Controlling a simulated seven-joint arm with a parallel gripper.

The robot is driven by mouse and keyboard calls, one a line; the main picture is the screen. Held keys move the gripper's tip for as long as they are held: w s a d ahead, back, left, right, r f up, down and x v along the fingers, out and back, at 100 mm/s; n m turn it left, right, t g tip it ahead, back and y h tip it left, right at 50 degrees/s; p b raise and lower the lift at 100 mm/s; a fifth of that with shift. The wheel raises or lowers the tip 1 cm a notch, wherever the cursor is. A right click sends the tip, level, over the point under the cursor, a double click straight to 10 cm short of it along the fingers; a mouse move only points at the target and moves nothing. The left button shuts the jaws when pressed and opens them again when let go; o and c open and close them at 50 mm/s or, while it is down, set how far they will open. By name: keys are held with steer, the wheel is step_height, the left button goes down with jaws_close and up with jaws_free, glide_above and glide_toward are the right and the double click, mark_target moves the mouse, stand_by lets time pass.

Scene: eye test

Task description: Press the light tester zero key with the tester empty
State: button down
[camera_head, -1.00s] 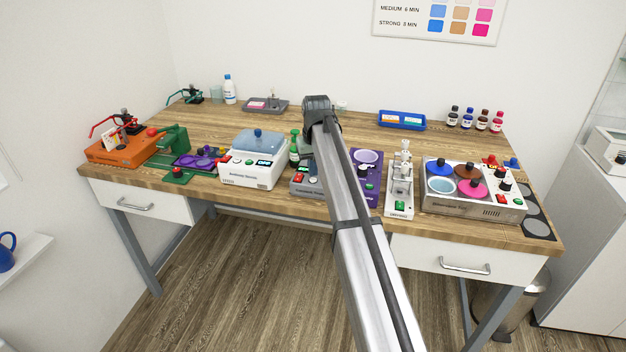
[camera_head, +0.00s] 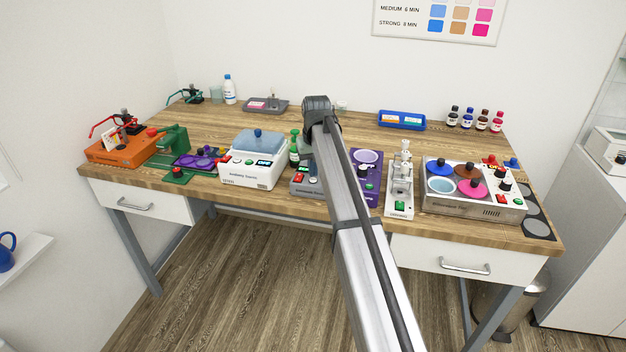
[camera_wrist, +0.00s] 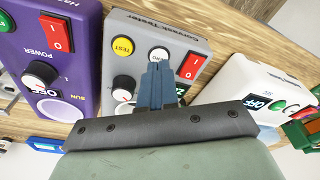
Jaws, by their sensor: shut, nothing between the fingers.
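The grey light tester (camera_wrist: 198,48) fills the middle of the wrist view. It bears a yellow TEST key (camera_wrist: 122,47), a white zero key (camera_wrist: 159,53), a red power rocker (camera_wrist: 192,66) and a black knob (camera_wrist: 123,83). My gripper (camera_wrist: 157,66) is shut, with its blue fingers together. Their tips lie over the lower edge of the zero key; I cannot tell whether they touch it. The fingers and palm hide the tester's lower part, so I cannot see whether it is empty. In the head view my arm hides most of the tester (camera_head: 301,187).
A purple device (camera_wrist: 72,75) stands left of the tester in the wrist view, and a white device (camera_wrist: 245,88) stands right of it. The wooden bench (camera_head: 350,130) is clearer towards the back.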

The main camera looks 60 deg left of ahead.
steer(key=shift+f, duration=0.75)
stand_by(0.4)
steer(key=shift+r, duration=0.1)
step_height(320, 180, up, 8)
stand_by(1.3)
stand_by(0.3)
